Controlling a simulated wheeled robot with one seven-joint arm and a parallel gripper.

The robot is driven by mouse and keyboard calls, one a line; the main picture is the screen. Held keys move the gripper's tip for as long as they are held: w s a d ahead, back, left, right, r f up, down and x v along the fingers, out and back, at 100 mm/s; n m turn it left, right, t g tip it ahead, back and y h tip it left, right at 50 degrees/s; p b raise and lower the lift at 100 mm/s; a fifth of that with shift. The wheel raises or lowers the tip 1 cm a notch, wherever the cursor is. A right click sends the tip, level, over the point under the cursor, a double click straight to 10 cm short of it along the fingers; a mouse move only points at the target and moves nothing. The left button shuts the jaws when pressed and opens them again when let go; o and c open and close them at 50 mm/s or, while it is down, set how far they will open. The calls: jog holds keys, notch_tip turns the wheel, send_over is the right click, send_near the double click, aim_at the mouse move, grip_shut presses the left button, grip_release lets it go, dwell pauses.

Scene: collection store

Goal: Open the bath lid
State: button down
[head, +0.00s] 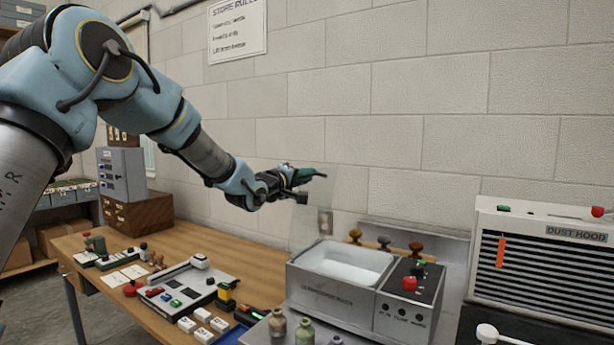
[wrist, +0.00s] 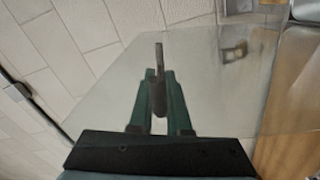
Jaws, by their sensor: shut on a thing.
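The bath (head: 325,298) is a grey metal box on the bench, with pale liquid in its open basin. Its clear lid (head: 343,195) stands raised, roughly upright, along the left and back of the basin. In the wrist view the lid (wrist: 215,85) is a see-through sheet filling much of the picture. My gripper (head: 308,184) is at the raised lid's upper left, above the bath. In the wrist view its green fingers (wrist: 158,95) are shut on a small grey bar, the lid handle (wrist: 158,65). The exact contact is hidden in the head view.
A control panel (head: 411,285) with a red knob adjoins the basin. Brown knobbed stamps (head: 384,242) stand behind it, and small bottles (head: 305,330) in front. A dust hood (head: 545,260) is at right. A tray of parts (head: 185,286) lies at left. The block wall is close behind.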

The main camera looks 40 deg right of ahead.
jog(key=shift+f, duration=0.2)
jog(key=c, duration=0.9)
grip_release()
jog(key=shift+r, duration=0.1)
jog(key=b+v, duration=0.3)
jog(key=v, duration=0.7)
jog(key=shift+a+b, duration=0.4)
jog(key=w+a+f+t+y, duration=0.1)
jog(key=w+a+f+y, duration=0.25)
jog(key=a+f, duration=0.45)
jog(key=w+a+f+t+y, duration=0.1)
jog(key=w+a+f+y, duration=0.25)
jog(key=a, duration=0.75)
jog(key=w+a+f+t+y, duration=0.1)
jog(key=w+a+f+y, duration=0.3)
jog(key=a, duration=0.6)
jog(key=s+a+f+g+y, duration=0.2)
jog(key=s+a, duration=0.3)
jog(key=a, duration=0.3)
jog(key=s+a+f+g+y, duration=0.2)
jog(key=s+a+f, duration=0.2)
jog(key=s+a, duration=0.2)
jog(key=s+a+f+g+y, duration=0.2)
jog(key=s+a, duration=0.3)
jog(key=a, duration=0.4)
jog(key=shift+s+a+f, duration=0.35)
jog(key=shift+s+f, duration=0.05)
jog(key=shift+f, duration=0.35)
